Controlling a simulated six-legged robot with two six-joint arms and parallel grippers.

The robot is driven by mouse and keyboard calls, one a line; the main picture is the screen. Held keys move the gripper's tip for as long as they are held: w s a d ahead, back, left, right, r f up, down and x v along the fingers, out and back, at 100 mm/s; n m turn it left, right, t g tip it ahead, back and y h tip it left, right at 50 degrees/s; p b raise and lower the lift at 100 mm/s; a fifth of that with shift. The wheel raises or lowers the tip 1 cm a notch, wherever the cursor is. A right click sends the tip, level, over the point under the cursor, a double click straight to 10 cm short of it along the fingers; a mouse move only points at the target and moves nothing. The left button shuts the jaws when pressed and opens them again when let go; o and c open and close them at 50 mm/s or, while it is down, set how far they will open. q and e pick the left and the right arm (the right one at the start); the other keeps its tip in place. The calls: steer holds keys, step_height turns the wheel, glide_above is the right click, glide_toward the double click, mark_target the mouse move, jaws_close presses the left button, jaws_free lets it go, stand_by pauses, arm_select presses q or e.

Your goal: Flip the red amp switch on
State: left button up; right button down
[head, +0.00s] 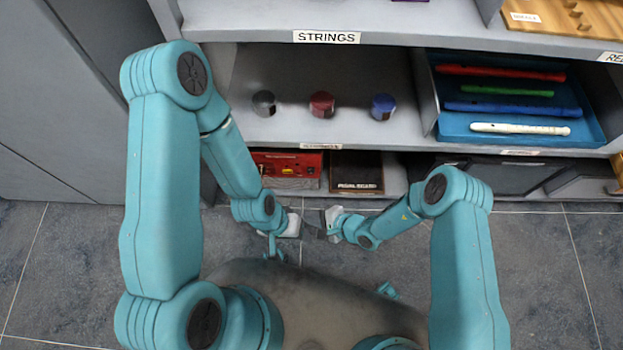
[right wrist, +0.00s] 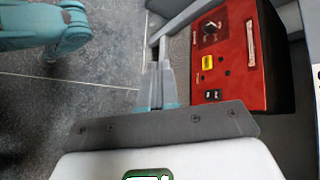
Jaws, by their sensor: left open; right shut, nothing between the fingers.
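The red amp (head: 287,165) sits on the lowest shelf, left of centre in the head view. The right wrist view shows its red front panel (right wrist: 228,60) up close, with a black knob (right wrist: 211,31), a yellow part (right wrist: 207,62) and a small black switch (right wrist: 212,94). I cannot tell the switch's position. My right gripper (head: 314,222) is shut and empty; in the right wrist view its fingers (right wrist: 160,65) are beside the panel's left edge, with no clear contact. My left gripper (head: 274,247) is open and empty, in front of the shelf below the amp.
A dark box (head: 356,172) stands right of the amp. The shelf above (head: 335,133) holds black, red and blue round items. A blue tray (head: 455,127) holds several coloured flutes. Open floor (head: 545,265) lies at the right.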

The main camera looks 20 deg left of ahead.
mark_target(311, 171)
arm_select(q)
steer(key=f, duration=0.1)
steer(key=f+b, duration=0.2)
steer(key=shift+s+f, duration=0.1)
steer(key=shift+s, duration=0.15)
arm_select(e)
steer(key=w+a+f+m+t, duration=0.1)
steer(key=w+f+m+t, duration=0.1)
steer(key=w+f+t, duration=0.2)
steer(key=shift+w+a+f+t+h, duration=0.3)
steer(key=shift+w+a+f, duration=0.15)
steer(key=shift+f, duration=0.3)
steer(key=shift+w, duration=0.1)
arm_select(q)
steer(key=shift+f, duration=0.1)
step_height(311, 171, down, 7)
steer(key=b, duration=0.7)
steer(key=shift+f+b, duration=0.2)
steer(key=shift+b, duration=0.2)
arm_select(e)
steer(key=w+a+f, duration=0.1)
steer(key=w+a, duration=0.1)
steer(key=w, duration=0.6)
steer(key=shift+w+a, duration=0.15)
arm_select(q)
steer(key=shift+w+a, duration=0.1)
steer(key=shift+f, duration=0.1)
arm_select(e)
steer(key=shift+w+f, duration=0.1)
